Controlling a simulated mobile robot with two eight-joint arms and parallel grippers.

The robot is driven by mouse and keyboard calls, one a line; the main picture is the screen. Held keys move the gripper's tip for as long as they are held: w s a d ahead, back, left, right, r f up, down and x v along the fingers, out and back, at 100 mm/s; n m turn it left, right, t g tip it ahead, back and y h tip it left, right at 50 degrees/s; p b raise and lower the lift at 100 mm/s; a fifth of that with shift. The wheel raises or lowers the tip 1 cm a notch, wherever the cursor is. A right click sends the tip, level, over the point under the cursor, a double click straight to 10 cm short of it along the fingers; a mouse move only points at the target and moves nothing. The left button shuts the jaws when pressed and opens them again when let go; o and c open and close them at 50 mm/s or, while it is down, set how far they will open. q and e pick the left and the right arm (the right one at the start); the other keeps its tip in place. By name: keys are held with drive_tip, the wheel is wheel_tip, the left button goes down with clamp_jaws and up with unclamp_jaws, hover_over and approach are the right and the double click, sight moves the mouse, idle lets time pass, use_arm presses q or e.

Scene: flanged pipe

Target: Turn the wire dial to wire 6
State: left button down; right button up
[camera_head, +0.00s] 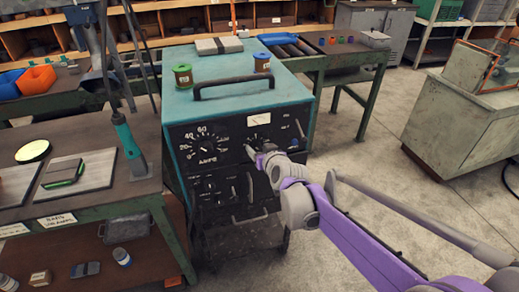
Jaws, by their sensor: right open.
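The wire dial cannot be made out for certain on the black front panel (222,168) of the teal welding machine (225,104). A large round AMPS dial (207,146) with a numbered scale is on the panel's upper left. A small white meter (258,118) is at the upper right. My right gripper (252,150) is open in front of the panel, below the meter and right of the AMPS dial. It covers part of the panel behind it, and I cannot tell whether it touches a knob. My left gripper is not in view.
A green spool (182,76), a brown spool with a blue top (262,62) and a black handle (238,86) are on the machine's top. A workbench (100,205) with a teal torch (128,138) stands close on the left. Open floor lies to the right.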

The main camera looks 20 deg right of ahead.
clamp_jaws()
idle(0.3)
drive_tip(key=shift+d+r+m+y+p, duration=0.15)
drive_tip(key=shift+m+y+p, duration=0.15)
drive_tip(key=shift+m+p, duration=0.45)
drive_tip(key=shift+d+m+y+p, duration=0.1)
drive_tip(key=shift+m+y+p, duration=0.6)
drive_tip(key=shift+p, duration=0.3)
drive_tip(key=shift+m+p, duration=0.3)
drive_tip(key=shift+m, duration=0.15)
drive_tip(key=shift+d+f+m+y, duration=0.1)
drive_tip(key=shift+f+m+y, duration=0.15)
drive_tip(key=shift+m+y, duration=0.55)
